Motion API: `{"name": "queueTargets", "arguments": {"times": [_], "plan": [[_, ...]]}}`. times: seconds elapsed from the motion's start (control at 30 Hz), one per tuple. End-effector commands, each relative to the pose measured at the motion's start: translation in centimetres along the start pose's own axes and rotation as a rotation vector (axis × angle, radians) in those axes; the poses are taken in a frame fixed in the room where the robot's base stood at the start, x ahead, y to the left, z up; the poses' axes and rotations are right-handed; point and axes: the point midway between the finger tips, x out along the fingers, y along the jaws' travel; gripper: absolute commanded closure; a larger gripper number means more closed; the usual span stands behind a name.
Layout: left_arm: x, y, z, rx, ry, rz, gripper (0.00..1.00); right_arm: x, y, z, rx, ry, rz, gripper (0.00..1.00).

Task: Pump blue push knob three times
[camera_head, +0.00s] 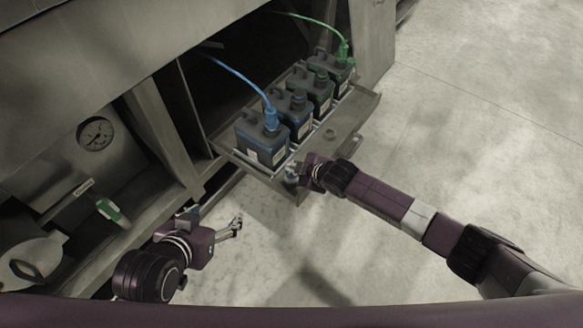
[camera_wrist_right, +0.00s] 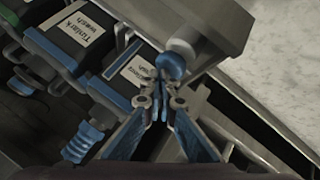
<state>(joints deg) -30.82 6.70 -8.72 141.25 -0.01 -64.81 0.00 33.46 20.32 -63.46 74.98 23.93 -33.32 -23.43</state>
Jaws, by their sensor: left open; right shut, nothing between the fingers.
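The blue push knob (camera_wrist_right: 172,65) shows in the right wrist view as a round blue cap with a pale collar, at the grey tray's edge. My right gripper (camera_wrist_right: 162,84) is shut and empty, its fingertips right beside the knob. I cannot tell whether they touch it. In the head view my right gripper (camera_head: 292,172) is at the tray's near front corner, where it largely hides the knob. My left gripper (camera_head: 238,226) is open and empty, low over the floor, left of the tray and apart from it.
The pull-out tray (camera_head: 344,127) carries several dark canisters with blue or green caps. A blue hose runs to the nearest canister (camera_head: 262,142), a green hose to the farthest (camera_head: 337,72). A pressure gauge (camera_head: 96,133) is on the left panel. Floor to the right is clear.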

Motion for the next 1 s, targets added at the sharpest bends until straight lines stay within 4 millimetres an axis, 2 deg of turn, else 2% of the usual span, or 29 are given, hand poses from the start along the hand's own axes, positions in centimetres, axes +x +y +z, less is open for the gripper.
{"name": "queueTargets", "arguments": {"times": [1.0], "plan": [[0.2, 0.2, -1.4, 0.000, 0.055, 0.003, 0.33, 0.3, -0.5, 0.6, 0.001, -0.007, -0.005, 1.00]]}}
